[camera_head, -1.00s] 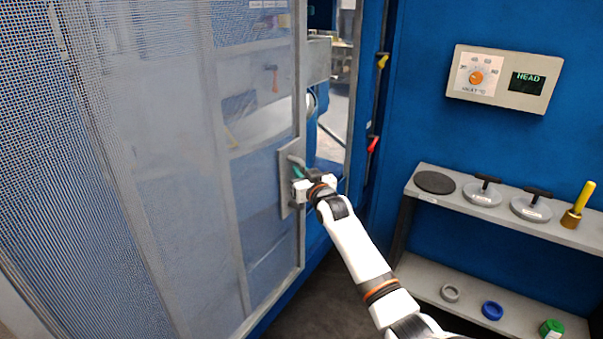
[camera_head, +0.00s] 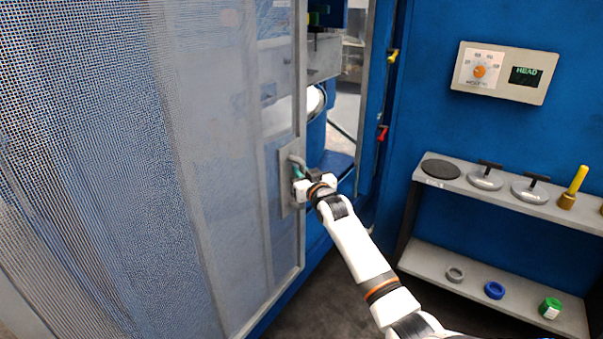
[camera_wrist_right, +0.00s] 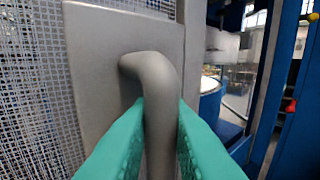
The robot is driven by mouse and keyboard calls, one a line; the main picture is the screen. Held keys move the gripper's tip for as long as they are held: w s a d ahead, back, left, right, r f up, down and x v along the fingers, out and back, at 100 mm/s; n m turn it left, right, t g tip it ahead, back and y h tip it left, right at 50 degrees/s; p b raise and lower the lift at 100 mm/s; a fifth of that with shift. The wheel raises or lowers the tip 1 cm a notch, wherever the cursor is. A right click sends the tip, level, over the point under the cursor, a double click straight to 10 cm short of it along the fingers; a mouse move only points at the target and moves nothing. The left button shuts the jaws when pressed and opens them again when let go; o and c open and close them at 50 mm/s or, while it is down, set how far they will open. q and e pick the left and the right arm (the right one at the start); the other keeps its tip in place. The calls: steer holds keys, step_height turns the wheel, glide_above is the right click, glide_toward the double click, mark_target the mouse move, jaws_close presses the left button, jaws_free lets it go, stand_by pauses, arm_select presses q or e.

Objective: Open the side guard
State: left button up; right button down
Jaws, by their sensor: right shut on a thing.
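The side guard (camera_head: 205,150) is a tall mesh panel in a grey metal frame, filling the left of the head view. A grey bent handle (camera_head: 297,160) stands on a plate near its right edge. My right gripper (camera_head: 298,174) is at this handle. In the right wrist view, the green fingers (camera_wrist_right: 160,130) lie on both sides of the handle's vertical bar (camera_wrist_right: 158,100), shut on it. A gap between the guard's right edge and the blue frame shows the machine inside. My left gripper is not in view.
A grey shelf (camera_head: 505,203) on the right holds a dark disc (camera_head: 440,169), two lidded discs and a yellow-handled tool (camera_head: 573,187). Rings lie on the lower shelf (camera_head: 425,262). A control panel (camera_head: 504,72) is on the blue wall. Dark floor is clear below.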

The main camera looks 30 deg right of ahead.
steer(key=c, duration=1.4)
jaws_free()
steer(key=s, duration=0.4)
steer(key=s+a+b, duration=0.1)
steer(key=s, duration=0.2)
steer(key=s+a+b, duration=0.1)
steer(key=s, duration=0.3)
steer(key=shift+s+a, duration=0.1)
steer(key=shift+s, duration=0.25)
